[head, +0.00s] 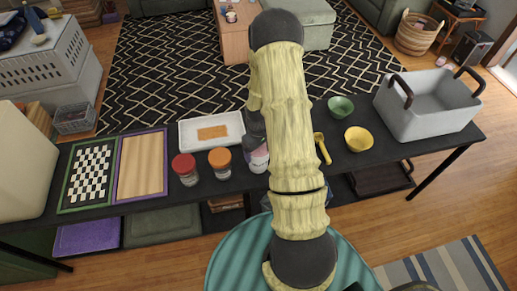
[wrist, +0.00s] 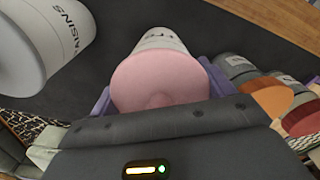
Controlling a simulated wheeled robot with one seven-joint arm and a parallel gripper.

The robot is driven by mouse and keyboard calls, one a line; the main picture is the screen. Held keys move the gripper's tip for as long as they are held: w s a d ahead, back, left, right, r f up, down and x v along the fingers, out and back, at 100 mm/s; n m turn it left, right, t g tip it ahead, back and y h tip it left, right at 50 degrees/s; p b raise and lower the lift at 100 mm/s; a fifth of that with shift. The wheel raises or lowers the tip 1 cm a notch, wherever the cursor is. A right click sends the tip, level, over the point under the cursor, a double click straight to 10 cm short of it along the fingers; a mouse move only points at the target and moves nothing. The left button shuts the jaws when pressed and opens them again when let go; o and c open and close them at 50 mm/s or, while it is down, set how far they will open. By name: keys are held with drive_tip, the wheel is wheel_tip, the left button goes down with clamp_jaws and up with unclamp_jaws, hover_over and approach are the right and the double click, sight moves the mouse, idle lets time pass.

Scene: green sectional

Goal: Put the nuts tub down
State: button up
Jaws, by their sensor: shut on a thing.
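In the wrist view, a pale tub with a pink lid (wrist: 160,82) sits between the two purple fingers of my gripper (wrist: 157,88), which is shut on it. Its label is too small to read; I take it as the nuts tub. In the head view, a white and pink tub (head: 258,159) shows partly beside my arm over the black table (head: 350,178). My arm hides the gripper's fingers there. I cannot tell whether the held tub's base touches the tabletop.
A tub marked RAISINS (wrist: 45,40) is close on the wrist view's left. A red-lidded jar (head: 185,170) and an orange-lidded jar (head: 220,162) stand left of my arm. A white tray (head: 183,133), yellow bowl (head: 359,139), green bowl (head: 340,106) and grey basket (head: 425,112) are also there.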

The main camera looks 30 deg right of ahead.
drive_tip(key=o, duration=1.5)
drive_tip(key=shift+f, duration=0.1)
drive_tip(key=shift+w+r, duration=0.2)
drive_tip(key=shift+r, duration=0.3)
drive_tip(key=r, duration=0.3)
drive_tip(key=r+b, duration=0.1)
drive_tip(key=r, duration=0.7)
drive_tip(key=shift+s+r, duration=0.15)
drive_tip(key=shift+s, duration=0.1)
drive_tip(key=shift+a, duration=0.1)
